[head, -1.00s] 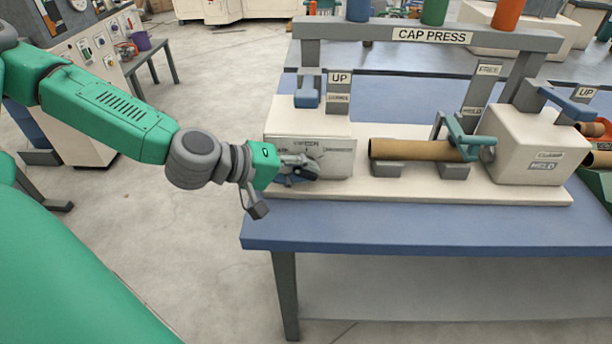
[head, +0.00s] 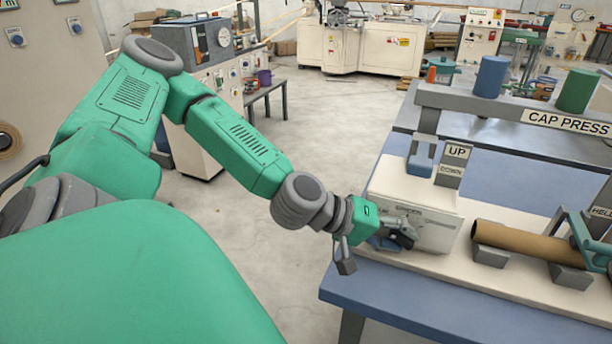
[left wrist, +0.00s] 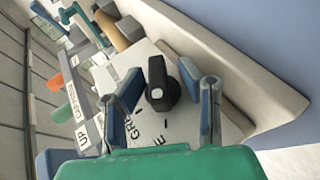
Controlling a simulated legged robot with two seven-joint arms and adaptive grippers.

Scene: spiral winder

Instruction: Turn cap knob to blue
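The black cap knob (left wrist: 160,84) sits on the pale front face of the cap press's left box (left wrist: 140,70). A white mark shows on it in the left wrist view. Part of a label reading "GRE" and a letter "E" show on the face nearby, partly covered by a finger. My left gripper (left wrist: 160,98) is open, with one finger on each side of the knob and visible gaps between. My right gripper is not in view.
A brown tube (head: 520,242) rests on grey supports right of the box. A blue lever (head: 421,160) stands by the UP sign (head: 456,152) above it. Blue (head: 490,77) and green (head: 577,92) cylinders top the CAP PRESS beam. Floor left of the table (head: 335,318) is open.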

